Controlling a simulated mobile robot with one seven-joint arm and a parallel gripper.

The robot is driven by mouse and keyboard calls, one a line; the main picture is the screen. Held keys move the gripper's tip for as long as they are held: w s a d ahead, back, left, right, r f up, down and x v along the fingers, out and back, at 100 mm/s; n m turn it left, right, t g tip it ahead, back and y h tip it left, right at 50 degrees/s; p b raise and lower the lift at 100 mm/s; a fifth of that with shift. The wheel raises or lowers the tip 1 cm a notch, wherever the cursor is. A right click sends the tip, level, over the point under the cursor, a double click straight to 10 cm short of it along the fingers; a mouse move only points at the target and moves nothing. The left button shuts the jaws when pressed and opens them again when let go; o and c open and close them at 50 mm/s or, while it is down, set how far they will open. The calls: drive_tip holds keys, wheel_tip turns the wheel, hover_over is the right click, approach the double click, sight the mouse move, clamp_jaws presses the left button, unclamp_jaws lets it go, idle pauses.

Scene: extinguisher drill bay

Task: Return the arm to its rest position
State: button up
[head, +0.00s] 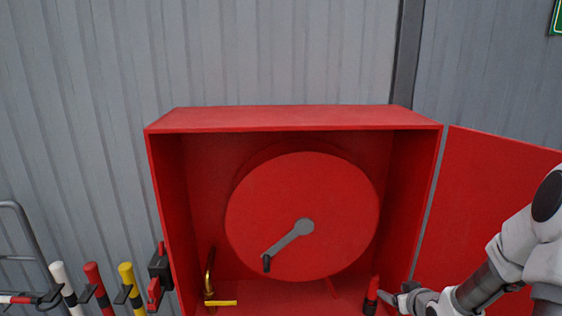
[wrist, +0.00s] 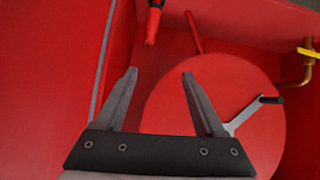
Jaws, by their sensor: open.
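My arm comes in from the right in the head view, with my gripper (head: 400,300) low at the right front of the red cabinet (head: 290,119). In the wrist view my gripper (wrist: 160,75) is open, its two fingers apart with nothing between them. A red and black nozzle (head: 371,296) stands close to the left of the gripper in the head view. The nozzle also shows in the wrist view (wrist: 153,22), beyond the fingertips and apart from them. My gripper's tips are partly hard to make out in the head view.
The cabinet door (head: 485,200) stands open on the right, behind my arm. Inside are a round red reel (head: 330,195) with a grey crank (head: 290,239) and a brass pipe with a yellow lever (head: 221,303). Striped posts (head: 96,285) stand at lower left.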

drive_tip(key=s+a+r+g+h+p, duration=0.1)
drive_tip(key=s+a+r+g, duration=0.1)
drive_tip(key=s+a+r, duration=0.55)
drive_tip(key=s+a+r+g+h, duration=0.15)
drive_tip(key=a+r, duration=0.35)
drive_tip(key=r, duration=0.5)
drive_tip(key=s+a+r+y, duration=0.1)
drive_tip(key=s+a+r, duration=0.1)
drive_tip(key=s, duration=0.7)
drive_tip(key=s+a+r+m+g+y, duration=0.1)
drive_tip(key=s+a+r, duration=0.2)
drive_tip(key=s, duration=0.6)
drive_tip(key=shift+r+b, duration=0.45)
drive_tip(key=shift+r, duration=0.35)
